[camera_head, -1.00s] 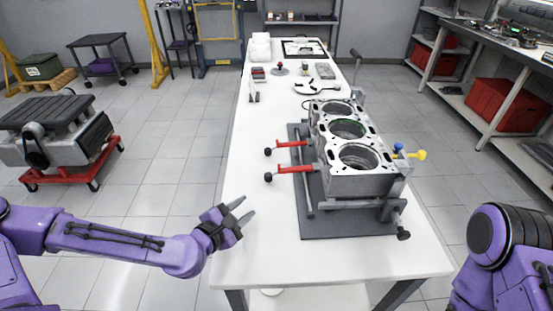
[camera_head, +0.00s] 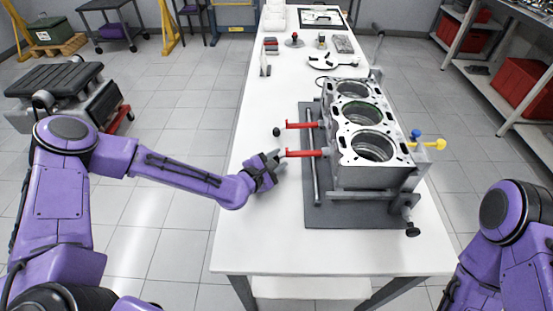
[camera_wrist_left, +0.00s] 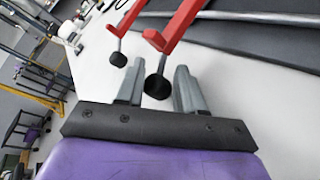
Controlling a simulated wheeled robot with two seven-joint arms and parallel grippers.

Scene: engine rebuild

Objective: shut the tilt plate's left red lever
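Two red levers stick out from the left side of the tilt plate (camera_head: 345,215), the near one (camera_head: 306,153) and the far one (camera_head: 301,125). They also show in the wrist view, the near lever (camera_wrist_left: 176,28) and the far lever (camera_wrist_left: 125,17), each with a black knob. My left gripper (camera_head: 279,161) is open at the near lever's outer end. In the wrist view, my left gripper (camera_wrist_left: 158,72) has its fingers on either side of the near lever's knob (camera_wrist_left: 157,88); I cannot tell if they touch it. My right gripper is out of view.
A grey engine block (camera_head: 372,170) stands on the tilt plate. Yellow (camera_head: 432,144) and blue (camera_head: 415,134) handles sit at its right. The white table (camera_head: 250,230) is clear at the near left. Small parts lie at its far end.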

